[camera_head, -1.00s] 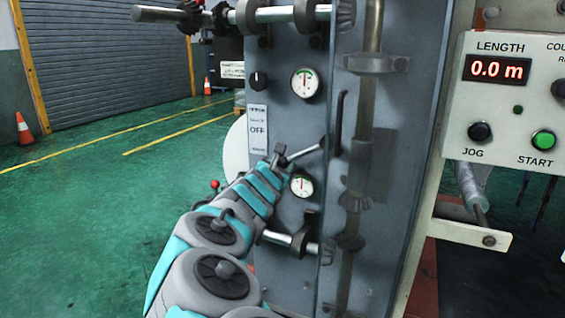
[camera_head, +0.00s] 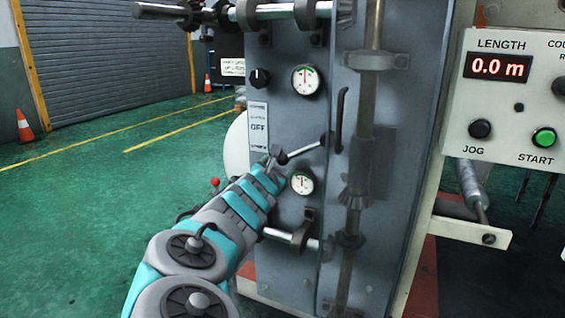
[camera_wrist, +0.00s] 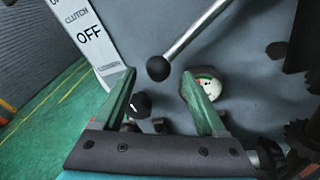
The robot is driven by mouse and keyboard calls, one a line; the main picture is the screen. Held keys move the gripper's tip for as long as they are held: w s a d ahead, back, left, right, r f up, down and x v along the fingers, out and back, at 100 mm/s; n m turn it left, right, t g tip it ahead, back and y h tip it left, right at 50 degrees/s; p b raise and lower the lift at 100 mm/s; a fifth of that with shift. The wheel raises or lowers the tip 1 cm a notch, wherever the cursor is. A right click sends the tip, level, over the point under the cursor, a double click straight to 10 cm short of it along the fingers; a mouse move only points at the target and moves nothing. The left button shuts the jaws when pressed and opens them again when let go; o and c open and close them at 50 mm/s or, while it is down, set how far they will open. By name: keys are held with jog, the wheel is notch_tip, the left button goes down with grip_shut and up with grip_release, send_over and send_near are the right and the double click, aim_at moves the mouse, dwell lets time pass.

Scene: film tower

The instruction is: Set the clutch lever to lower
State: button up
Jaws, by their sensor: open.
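The clutch lever (camera_head: 304,149) is a bright metal rod with a black ball knob (camera_head: 281,158). In the head view it points left and slightly down from a dark slot on the grey machine panel. The label plate (camera_head: 258,128) above left of the knob reads OFF. In the wrist view the lever (camera_wrist: 195,36) comes from the upper right, and its knob (camera_wrist: 158,68) lies in line with the gap between my fingertips. My gripper (camera_wrist: 158,79) is open; I cannot tell whether it touches the knob. In the head view my gripper (camera_head: 270,163) is small and partly hidden.
A gauge (camera_head: 302,183) sits just below the lever, another gauge (camera_head: 305,80) above it. A black dial (camera_head: 259,78) is at the upper left. A horizontal shaft (camera_head: 285,236) sticks out below my wrist. A vertical shaft (camera_head: 357,180) stands at right.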

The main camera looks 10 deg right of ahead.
jog(key=shift+v, duration=1.9)
jog(key=shift+d, duration=0.1)
